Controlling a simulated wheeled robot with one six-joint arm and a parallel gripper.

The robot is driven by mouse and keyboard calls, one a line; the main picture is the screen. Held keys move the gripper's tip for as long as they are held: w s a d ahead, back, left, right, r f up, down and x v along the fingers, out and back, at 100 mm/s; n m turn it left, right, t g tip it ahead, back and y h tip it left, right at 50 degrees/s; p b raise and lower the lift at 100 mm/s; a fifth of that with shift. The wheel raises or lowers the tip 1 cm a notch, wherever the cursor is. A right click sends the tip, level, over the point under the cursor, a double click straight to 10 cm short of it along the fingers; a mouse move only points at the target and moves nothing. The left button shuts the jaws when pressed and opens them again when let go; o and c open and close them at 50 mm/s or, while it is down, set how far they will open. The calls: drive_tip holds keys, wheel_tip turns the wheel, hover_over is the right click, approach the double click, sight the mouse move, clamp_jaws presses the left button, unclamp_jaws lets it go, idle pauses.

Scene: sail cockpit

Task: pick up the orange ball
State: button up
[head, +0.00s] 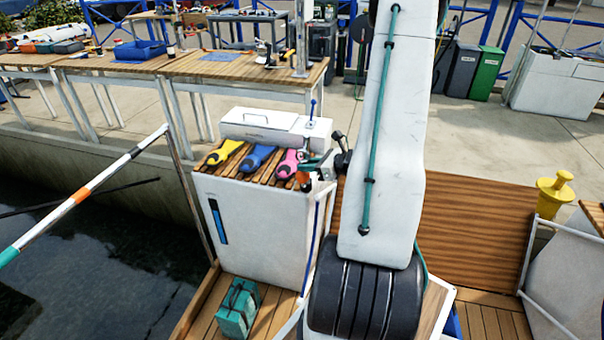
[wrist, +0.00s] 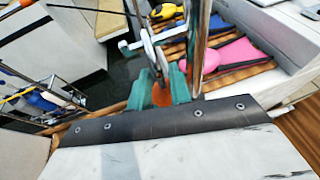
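The orange ball (wrist: 162,96) shows as a small patch between the teal pads of my gripper (wrist: 161,88) in the wrist view. Much of it is hidden by the pads. In the head view an orange patch (head: 304,179) shows just below the teal part of my gripper (head: 316,165), at the right edge of the slatted top of a white locker (head: 250,225). The pads flank the ball closely on both sides. I cannot tell whether they press on it or whether the ball still rests on the slats.
Yellow (head: 224,153), blue (head: 257,158) and pink (head: 288,163) objects lie on the slats, left of my gripper. A white box (head: 262,127) stands behind them. A teal strapped block (head: 239,308) sits on the deck below. Dark water (head: 100,270) lies at left.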

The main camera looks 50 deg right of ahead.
drive_tip(key=x, duration=0.3)
drive_tip(key=shift+w+a, duration=0.15)
drive_tip(key=shift+w, duration=0.15)
clamp_jaws()
